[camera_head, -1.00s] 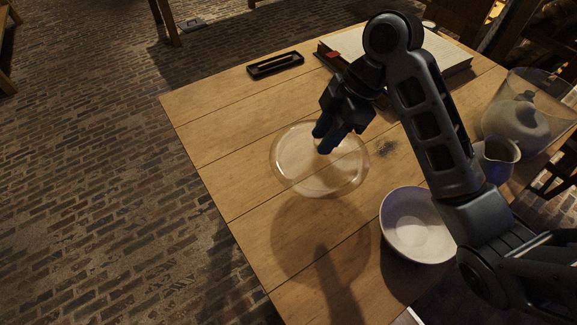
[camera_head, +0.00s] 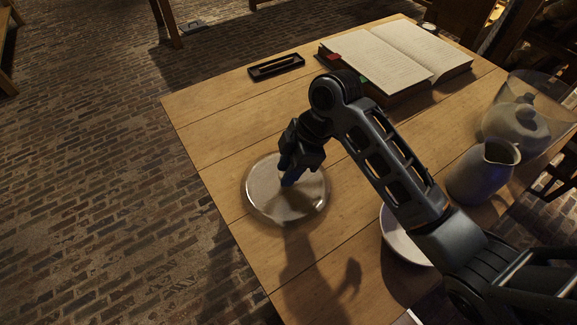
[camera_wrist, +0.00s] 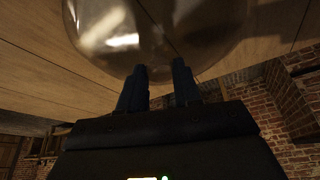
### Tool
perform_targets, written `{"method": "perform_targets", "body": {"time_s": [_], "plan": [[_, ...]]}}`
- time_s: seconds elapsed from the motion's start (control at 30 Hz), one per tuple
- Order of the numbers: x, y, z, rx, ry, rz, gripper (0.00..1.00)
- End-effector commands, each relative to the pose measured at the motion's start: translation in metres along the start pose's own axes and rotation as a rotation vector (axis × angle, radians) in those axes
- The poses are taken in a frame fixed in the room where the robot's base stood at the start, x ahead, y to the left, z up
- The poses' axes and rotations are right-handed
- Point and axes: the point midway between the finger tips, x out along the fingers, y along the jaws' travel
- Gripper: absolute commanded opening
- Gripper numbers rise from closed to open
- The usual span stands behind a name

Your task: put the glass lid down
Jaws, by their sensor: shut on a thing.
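The glass lid (camera_head: 262,202) is a clear round disc over the left part of the wooden table (camera_head: 210,127). My gripper (camera_head: 287,183) is above its middle and shut on it, with the fingers hiding the grip point. In the wrist view the lid (camera_wrist: 115,40) spreads beyond the fingertips of my gripper (camera_wrist: 160,72). The lid looks level and close to the tabletop; I cannot tell whether it touches.
A white bowl (camera_head: 398,240) is partly hidden behind my arm. A grey jug (camera_head: 481,173) and a large glass vessel (camera_head: 545,100) stand at the right. An open book (camera_head: 400,58) and a black tray (camera_head: 276,66) lie at the back. Bare wood surrounds the lid.

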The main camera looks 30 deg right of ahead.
Motion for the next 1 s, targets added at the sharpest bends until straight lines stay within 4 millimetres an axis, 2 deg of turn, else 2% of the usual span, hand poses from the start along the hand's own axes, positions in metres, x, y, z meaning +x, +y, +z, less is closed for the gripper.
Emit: {"method": "perform_targets", "body": {"time_s": [0.23,0.27,0.5,0.83,1.0], "plan": [[0.003,0.0,0.001,0.0,0.001,0.001,0.0],[0.003,0.0,0.001,0.0,0.0,0.001,0.34],[0.002,0.0,0.001,0.0,0.0,0.001,0.57],[-0.002,0.0,0.0,0.0,0.0,0.001,0.58],[-0.022,0.001,-0.001,0.0,0.001,0.004,0.58]]}}
